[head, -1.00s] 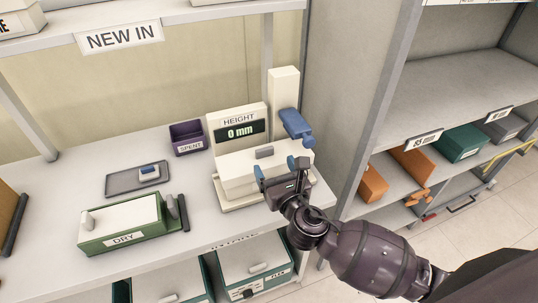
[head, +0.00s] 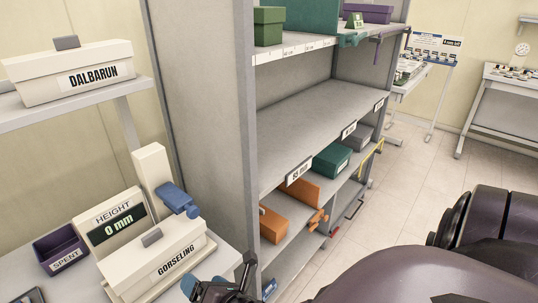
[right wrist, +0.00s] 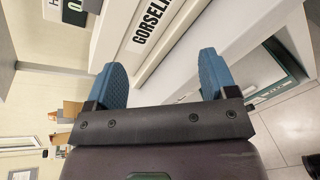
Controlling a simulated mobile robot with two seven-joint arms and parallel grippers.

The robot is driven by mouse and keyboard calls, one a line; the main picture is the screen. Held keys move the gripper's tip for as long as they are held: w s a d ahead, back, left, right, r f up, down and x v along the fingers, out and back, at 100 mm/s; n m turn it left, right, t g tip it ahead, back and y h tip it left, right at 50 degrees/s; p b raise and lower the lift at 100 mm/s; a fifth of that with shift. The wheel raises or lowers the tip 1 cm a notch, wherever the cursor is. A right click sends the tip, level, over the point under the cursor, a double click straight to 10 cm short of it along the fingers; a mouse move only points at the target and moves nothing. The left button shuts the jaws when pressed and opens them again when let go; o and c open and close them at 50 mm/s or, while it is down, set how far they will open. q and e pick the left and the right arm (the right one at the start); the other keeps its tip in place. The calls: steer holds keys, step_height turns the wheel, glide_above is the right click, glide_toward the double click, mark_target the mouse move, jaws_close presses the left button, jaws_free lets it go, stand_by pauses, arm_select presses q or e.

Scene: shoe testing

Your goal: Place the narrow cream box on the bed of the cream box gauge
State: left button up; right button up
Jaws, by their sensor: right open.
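A long cream box labelled GORSELING (head: 158,262), with a grey handle on its lid, rests on the bed of the cream height gauge (head: 112,207). The gauge display reads 0 mm, and its blue slider (head: 178,200) is on the upright post above the box. My right gripper (head: 217,282) is open and empty, in front of the box at the bottom of the head view. In the right wrist view, its blue fingers (right wrist: 161,72) are spread, with the box's labelled side (right wrist: 148,30) beyond them. My left gripper is not in view.
A cream box labelled DALBARUN (head: 78,75) sits on the upper shelf at left. A purple SPENT bin (head: 60,250) stands left of the gauge. A grey rack (head: 250,150) with orange and green boxes rises at right. Open floor lies beyond.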

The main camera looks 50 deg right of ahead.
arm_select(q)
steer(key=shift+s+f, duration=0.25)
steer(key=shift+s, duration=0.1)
arm_select(e)
steer(key=s+d+f+m+g, duration=0.2)
steer(key=s+d+f+m, duration=0.2)
steer(key=m, duration=0.9)
steer(key=s+d+f+m+g, duration=0.1)
steer(key=s+d+f+m, duration=0.2)
steer(key=s+f+m, duration=0.5)
steer(key=s+m, duration=0.1)
steer(key=m, duration=0.3)
steer(key=shift+d+m+g, duration=0.4)
